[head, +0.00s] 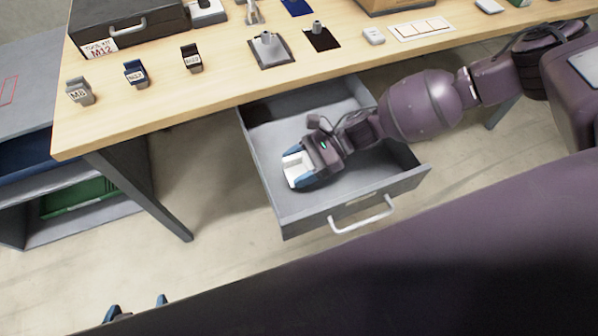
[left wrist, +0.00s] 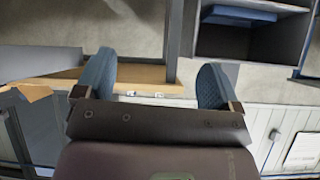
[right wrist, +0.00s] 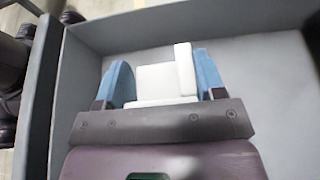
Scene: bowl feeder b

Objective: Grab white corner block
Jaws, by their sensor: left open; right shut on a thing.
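The white corner block (head: 296,169) is inside the open drawer (head: 290,214), between the fingers of my right gripper (head: 298,170). In the right wrist view the white block (right wrist: 156,84) fills the space between the blue fingertips (right wrist: 165,82), with an upright part at its right side. The right gripper is shut on it, low in the drawer; whether the block touches the drawer floor I cannot tell. My left gripper (head: 137,307) shows only its blue fingertips at the bottom left of the head view. In the left wrist view the left gripper (left wrist: 155,85) is open and empty.
The drawer's walls surround my right gripper, with the front handle (head: 362,216) towards me. The wooden table (head: 180,99) above holds labelled grey and dark blocks, a toolbox (head: 125,22) and small fixtures. A shelf with a green bin (head: 80,197) stands at the left.

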